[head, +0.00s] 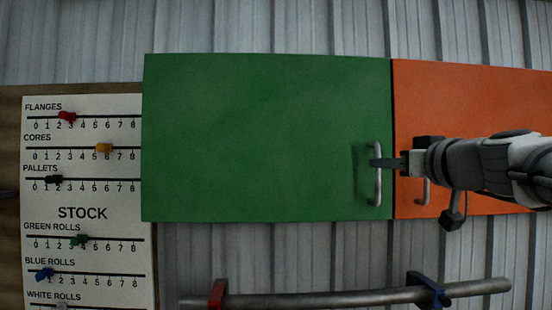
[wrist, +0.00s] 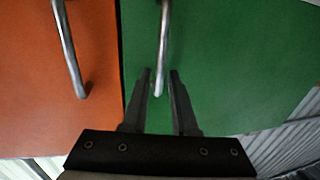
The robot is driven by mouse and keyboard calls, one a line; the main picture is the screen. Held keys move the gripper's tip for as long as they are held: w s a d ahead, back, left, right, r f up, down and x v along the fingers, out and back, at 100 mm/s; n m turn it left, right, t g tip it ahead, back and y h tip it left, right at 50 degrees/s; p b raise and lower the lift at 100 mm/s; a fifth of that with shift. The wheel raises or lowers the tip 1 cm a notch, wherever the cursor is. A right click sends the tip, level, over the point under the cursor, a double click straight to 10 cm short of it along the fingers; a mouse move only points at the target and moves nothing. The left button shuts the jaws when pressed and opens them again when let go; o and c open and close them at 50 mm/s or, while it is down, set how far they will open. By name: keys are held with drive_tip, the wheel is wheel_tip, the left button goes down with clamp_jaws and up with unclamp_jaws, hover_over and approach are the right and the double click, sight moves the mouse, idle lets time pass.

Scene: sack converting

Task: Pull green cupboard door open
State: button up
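The green cupboard door (head: 260,135) is shut, flat in line with the orange door beside it. Its upright metal handle (head: 377,190) is near its right edge. In the wrist view the green door (wrist: 230,60) is on the right and its handle (wrist: 164,35) comes down from the top middle. My gripper (head: 376,163) is at the handle in the head view. In the wrist view my gripper (wrist: 160,74) has its two fingers apart, one on each side of the handle's end, with small gaps showing. I cannot tell whether either finger touches it.
The orange door (head: 470,105) with its own handle (head: 426,190) adjoins on the right, partly behind my arm. A metal bar (head: 330,299) with red and blue collars runs below. A stock board (head: 85,200) with sliders stands left.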

drive_tip(key=shift+w+a, duration=0.15)
drive_tip(key=shift+w, duration=0.65)
drive_tip(key=shift+w+a, duration=0.15)
drive_tip(key=shift+w, duration=0.65)
clamp_jaws()
